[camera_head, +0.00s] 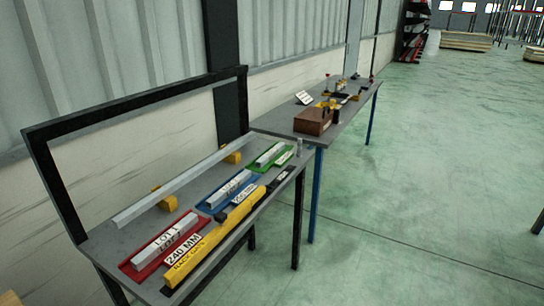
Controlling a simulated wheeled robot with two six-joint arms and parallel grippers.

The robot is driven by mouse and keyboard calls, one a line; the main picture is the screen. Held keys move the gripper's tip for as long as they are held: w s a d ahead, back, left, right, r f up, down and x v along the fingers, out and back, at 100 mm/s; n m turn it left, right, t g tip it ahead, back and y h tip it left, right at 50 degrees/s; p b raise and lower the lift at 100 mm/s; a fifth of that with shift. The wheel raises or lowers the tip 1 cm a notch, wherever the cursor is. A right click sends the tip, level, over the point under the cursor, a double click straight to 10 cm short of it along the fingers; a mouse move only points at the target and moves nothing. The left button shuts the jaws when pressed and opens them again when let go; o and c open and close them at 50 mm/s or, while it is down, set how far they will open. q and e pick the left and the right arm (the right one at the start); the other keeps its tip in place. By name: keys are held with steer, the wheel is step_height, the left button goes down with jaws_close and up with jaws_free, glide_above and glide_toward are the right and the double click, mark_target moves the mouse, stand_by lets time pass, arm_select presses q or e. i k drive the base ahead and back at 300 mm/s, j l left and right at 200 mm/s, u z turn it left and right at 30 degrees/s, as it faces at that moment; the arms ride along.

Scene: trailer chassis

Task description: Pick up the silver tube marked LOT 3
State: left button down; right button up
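A silver tube (269,153) lies in a green tray (254,166) at the far right end of the near bench. Its marking is too small to read with certainty. A second silver tube (229,186) lies in a blue tray, and its marking is also hard to read. A third silver tube (165,240), marked LOT 1, lies in a red tray at the near end. Neither of my grippers is in view.
The grey bench (112,240) has a black frame. A long silver angle bar (180,180) rests on yellow blocks at its back. A yellow bar (215,236) lies along the front edge. A second bench (345,117) beyond holds a brown box (311,122). Green floor (430,170) to the right is mostly open.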

mark_target(262, 161)
steer(key=i+l+u, duration=0.2)
steer(key=u, duration=0.25)
steer(key=i+l+u, duration=0.15)
steer(key=u, duration=0.3)
steer(key=i+l+u, duration=0.1)
steer(key=l, duration=0.35)
steer(key=i+l+u, duration=0.1)
steer(key=l, duration=0.35)
steer(key=i+l+u, duration=0.1)
steer(key=i+l, duration=0.15)
steer(key=l, duration=0.25)
steer(key=i+l+u, duration=0.1)
steer(key=l, duration=0.4)
steer(key=i+l+u, duration=0.1)
steer(key=l, duration=0.4)
